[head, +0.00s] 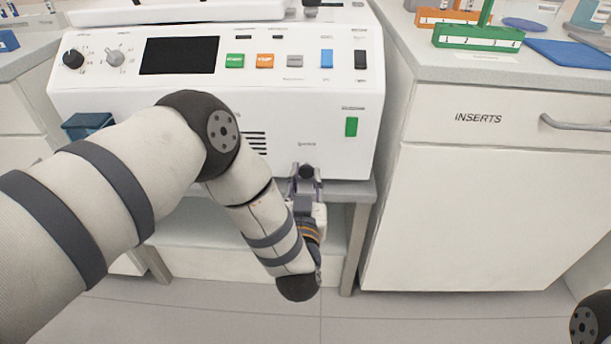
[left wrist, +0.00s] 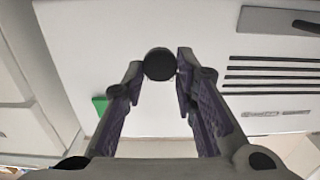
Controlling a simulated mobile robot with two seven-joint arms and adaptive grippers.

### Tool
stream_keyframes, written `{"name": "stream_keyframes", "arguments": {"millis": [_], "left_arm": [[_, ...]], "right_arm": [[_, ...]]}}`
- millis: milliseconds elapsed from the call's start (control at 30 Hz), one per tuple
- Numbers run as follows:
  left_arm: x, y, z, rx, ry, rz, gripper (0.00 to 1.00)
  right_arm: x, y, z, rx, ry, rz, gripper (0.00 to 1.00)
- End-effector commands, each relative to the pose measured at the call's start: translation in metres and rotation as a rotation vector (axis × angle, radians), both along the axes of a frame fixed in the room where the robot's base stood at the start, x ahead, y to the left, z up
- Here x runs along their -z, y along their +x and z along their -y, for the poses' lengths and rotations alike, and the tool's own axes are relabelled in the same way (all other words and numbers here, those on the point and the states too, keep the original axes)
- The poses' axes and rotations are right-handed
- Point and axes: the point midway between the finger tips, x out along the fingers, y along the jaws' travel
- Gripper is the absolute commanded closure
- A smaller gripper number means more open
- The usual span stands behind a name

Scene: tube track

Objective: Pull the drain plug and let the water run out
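The drain plug is a round black knob (head: 306,172) low on the front of the white water bath (head: 290,140). The knob also shows in the left wrist view (left wrist: 159,64), close to the fingertips. My left gripper (head: 306,181) is at the knob, its fingers on either side. In the left wrist view the fingers (left wrist: 160,72) stand apart, with narrow gaps beside the knob; contact is not clear. No water is seen running. The inside of the bath is not in view. My right gripper is not in view.
The bath has a dark display (head: 179,55), dials, several coloured buttons and a green marker (head: 351,127). A white cabinet labelled INSERTS (head: 478,190) stands close on the right, with racks on its top. Below the bath is an open stand with a shelf (head: 205,250).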

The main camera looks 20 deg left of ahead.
Motion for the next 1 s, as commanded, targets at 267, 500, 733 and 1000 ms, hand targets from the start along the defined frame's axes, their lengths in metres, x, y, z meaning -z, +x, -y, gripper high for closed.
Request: {"name": "stream_keyframes", "arguments": {"millis": [267, 500, 733, 1000], "left_arm": [[0.000, -0.001, 0.001, 0.001, 0.001, 0.002, 0.64], [-0.001, 0.000, 0.000, 0.000, 0.001, 0.003, 0.53], [0.000, -0.016, 0.006, 0.001, 0.000, 0.000, 0.53], [0.000, -0.092, 0.029, 0.007, 0.003, -0.001, 0.53]], "right_arm": [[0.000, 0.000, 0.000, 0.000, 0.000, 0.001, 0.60], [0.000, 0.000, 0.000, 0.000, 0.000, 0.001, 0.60], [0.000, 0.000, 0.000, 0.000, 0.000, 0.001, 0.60], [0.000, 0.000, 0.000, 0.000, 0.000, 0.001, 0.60]]}}
